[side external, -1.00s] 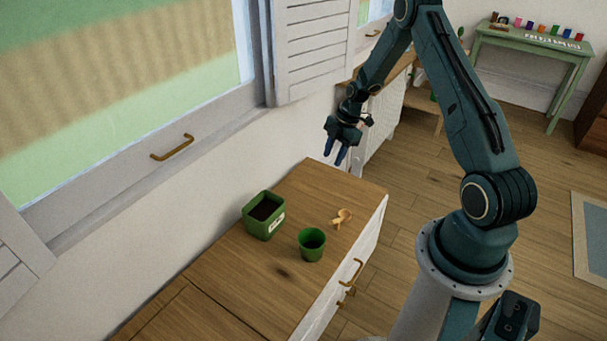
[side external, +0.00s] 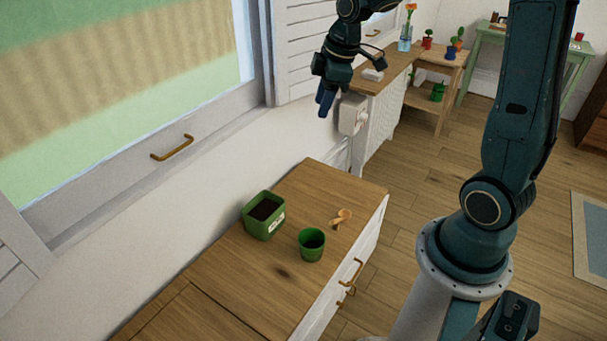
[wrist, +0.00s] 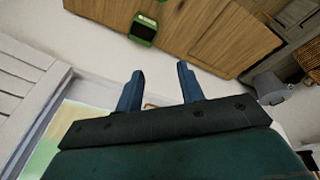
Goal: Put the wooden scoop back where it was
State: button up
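The wooden scoop (side external: 342,217) lies on the wooden cabinet top (side external: 240,265), close to its right edge. A round green pot (side external: 311,246) stands in front of it, and a square green pot with dark soil and a white label (side external: 264,216) stands to its left. My gripper (side external: 325,103) is raised well above and behind the cabinet, near the window wall, far from the scoop. In the wrist view my gripper (wrist: 160,85) has its two blue fingers apart with nothing between them. A green pot (wrist: 143,30) shows there at the top; I cannot make out the scoop.
The window with its brass handle (side external: 172,148) and the white shutter (side external: 308,45) are on the left. Behind are a wood-topped cabinet (side external: 398,62), a low plant stand (side external: 440,106) and a green table (side external: 490,45). The cabinet top around the pots has free room.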

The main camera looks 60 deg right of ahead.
jog(key=s+a+r+m+t, duration=0.1)
jog(key=s+a+r+m, duration=0.2)
jog(key=s, duration=0.6)
jog(key=s+a+r+m+t, duration=0.1)
jog(key=s+a+r+m, duration=0.3)
jog(key=s+a, duration=0.3)
jog(key=shift+s+a+r+m+t+h, duration=0.15)
jog(key=shift+s+r+m+t+h, duration=0.2)
jog(key=shift+s, duration=1.2)
